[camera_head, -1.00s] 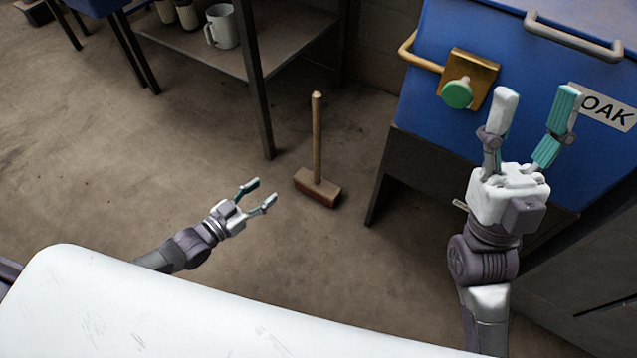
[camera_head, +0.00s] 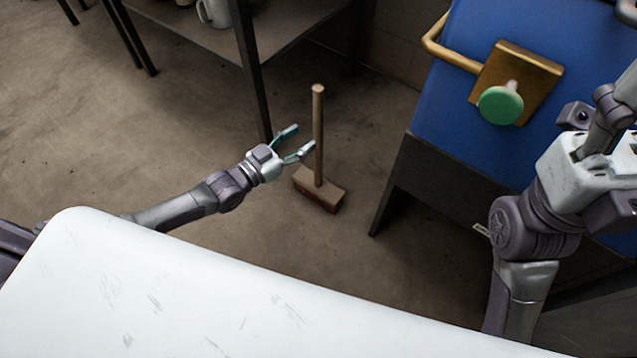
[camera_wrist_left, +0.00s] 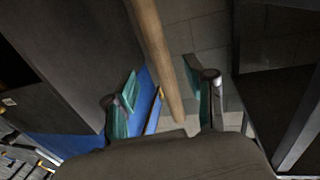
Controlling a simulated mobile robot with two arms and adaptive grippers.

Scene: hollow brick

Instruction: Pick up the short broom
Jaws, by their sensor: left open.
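The short broom (camera_head: 318,135) stands upright on the floor, its wooden handle pointing up and its block-shaped head (camera_head: 320,190) at the bottom. My left gripper (camera_head: 300,140) is open and empty, just left of the handle at about mid-height. In the left wrist view the handle (camera_wrist_left: 158,60) runs down through the gap between the two open fingers (camera_wrist_left: 167,95). I cannot tell whether a finger touches it. My right gripper (camera_head: 590,165) is at the right edge of the head view, with its fingers partly cut off.
A blue cabinet (camera_head: 445,100) with a brass plate and green knob (camera_head: 500,105) stands right of the broom on a dark stand (camera_head: 405,180). A shelf table (camera_head: 290,35) with a mug (camera_head: 213,12) stands behind my left gripper.

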